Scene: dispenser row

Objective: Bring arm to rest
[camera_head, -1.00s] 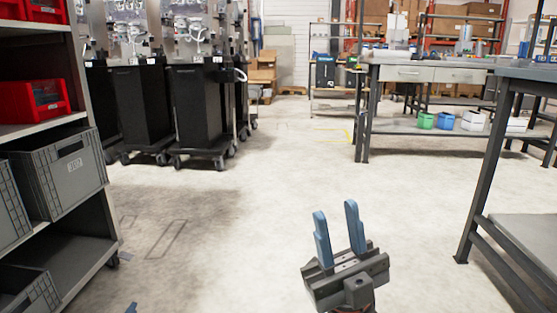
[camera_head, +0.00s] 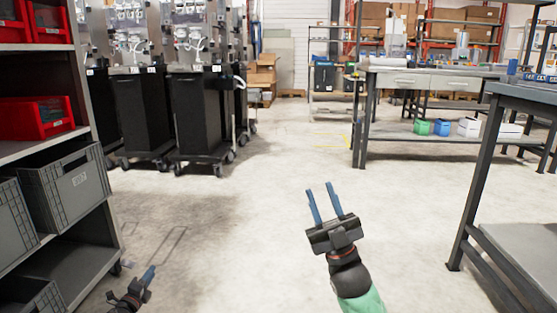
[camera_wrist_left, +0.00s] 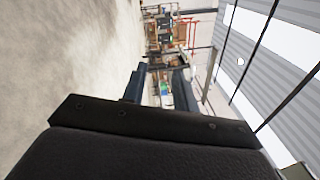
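My right gripper (camera_head: 325,187) is over the bare floor in the middle of the head view. Its two blue fingers stand apart with nothing between them. A green part of my right arm shows below it. My left gripper (camera_head: 150,272) is at the lower left of the head view, partly cut off by the bottom edge. In the left wrist view its two fingers (camera_wrist_left: 158,85) stand apart with only distant room between them. Neither gripper touches anything.
A shelf rack with grey crates (camera_head: 68,185) and red bins (camera_head: 38,120) stands close on the left. Dark wheeled dispenser carts (camera_head: 200,115) stand behind it. A workbench (camera_head: 425,72) is at the back right, and a nearer table (camera_head: 525,93) at the right. The floor between is clear.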

